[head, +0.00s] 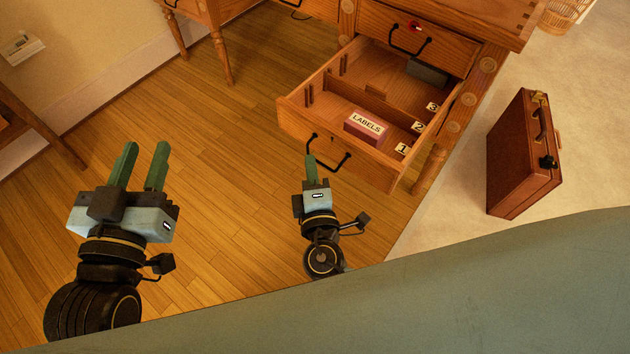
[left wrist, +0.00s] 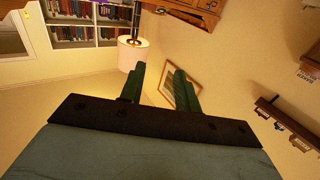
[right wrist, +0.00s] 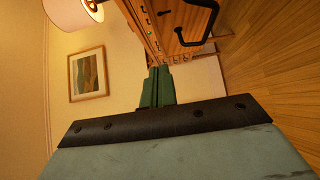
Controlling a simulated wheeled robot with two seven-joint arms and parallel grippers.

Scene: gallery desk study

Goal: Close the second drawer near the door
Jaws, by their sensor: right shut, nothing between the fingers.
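The wooden desk's lower drawer (head: 290,118) is pulled out in the head view, with a black bar handle on its front. Inside are a red box marked LABELS, number cards 1, 2 and 3, and a dark grey object at the back. My right gripper (head: 311,160) is shut and empty, its tips close to the left part of the drawer front by the handle; I cannot tell whether they touch. The right wrist view shows its fingers together (right wrist: 159,72) near the drawer. My left gripper (head: 144,150) is open and empty, above the floor to the left, away from the desk.
An upper drawer (head: 445,50) with a black handle and a red spot is shut above the open one. A brown briefcase (head: 515,155) stands on the pale carpet to the right. Wooden floor (head: 225,125) between my left gripper and the desk is clear.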

